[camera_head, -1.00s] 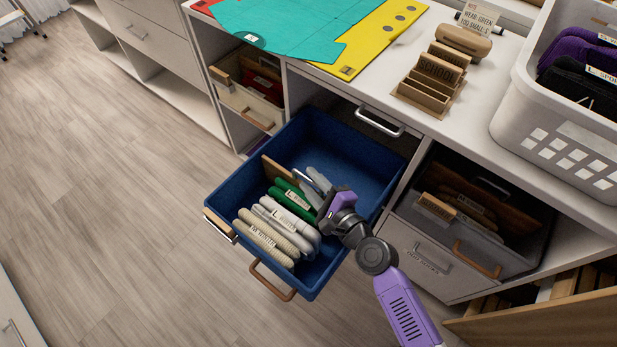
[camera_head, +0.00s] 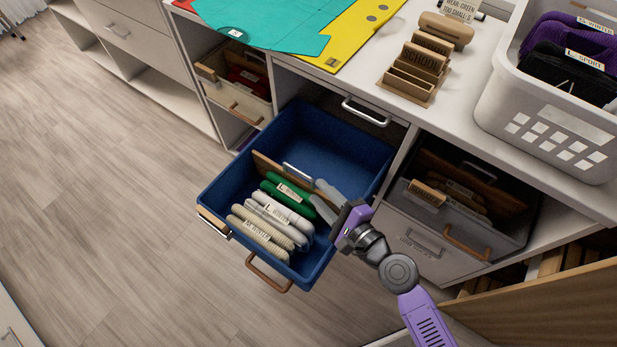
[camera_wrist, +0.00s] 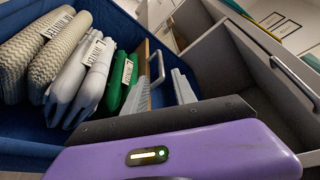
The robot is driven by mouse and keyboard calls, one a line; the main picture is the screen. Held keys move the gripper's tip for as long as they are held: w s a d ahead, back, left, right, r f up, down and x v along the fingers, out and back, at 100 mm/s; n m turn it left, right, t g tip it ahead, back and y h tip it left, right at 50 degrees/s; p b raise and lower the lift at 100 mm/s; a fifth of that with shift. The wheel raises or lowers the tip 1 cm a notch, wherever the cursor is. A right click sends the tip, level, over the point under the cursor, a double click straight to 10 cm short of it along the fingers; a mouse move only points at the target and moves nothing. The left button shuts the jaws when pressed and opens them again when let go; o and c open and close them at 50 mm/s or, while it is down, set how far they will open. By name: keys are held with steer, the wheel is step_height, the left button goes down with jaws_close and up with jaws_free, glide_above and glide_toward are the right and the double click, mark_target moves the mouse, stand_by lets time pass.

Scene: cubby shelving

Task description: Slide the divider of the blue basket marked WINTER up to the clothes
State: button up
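The blue basket (camera_head: 225,183) is pulled out of the shelving; I cannot read the tag on its front. Beige, white and green folded clothes (camera_head: 270,220) stand in its front part, with WINTER labels; they also show in the wrist view (camera_wrist: 65,60). The wooden divider (camera_head: 263,163) stands just behind the green clothes, its metal handle (camera_head: 298,172) on top. The rear of the basket is empty. My gripper (camera_head: 325,198) is open at the divider's right end. In the wrist view its two grey fingers (camera_wrist: 158,93) are apart, with the handle seen between them; contact is unclear.
A grey bin (camera_head: 465,225) stands in the cubby to the right, a beige bin (camera_head: 238,88) to the left. On the counter are a teal and yellow board (camera_head: 345,50), a wooden card holder (camera_head: 412,75) and a white basket (camera_head: 545,125). Open floor lies left.

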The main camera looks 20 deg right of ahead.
mark_target(301, 175)
steer(key=p+x, duration=0.1)
steer(key=x, duration=0.8)
steer(key=shift+w+a, duration=0.2)
steer(key=shift+w, duration=0.1)
steer(key=shift+c, duration=0.2)
jaws_close()
steer(key=shift+s, duration=0.1)
stand_by(1.2)
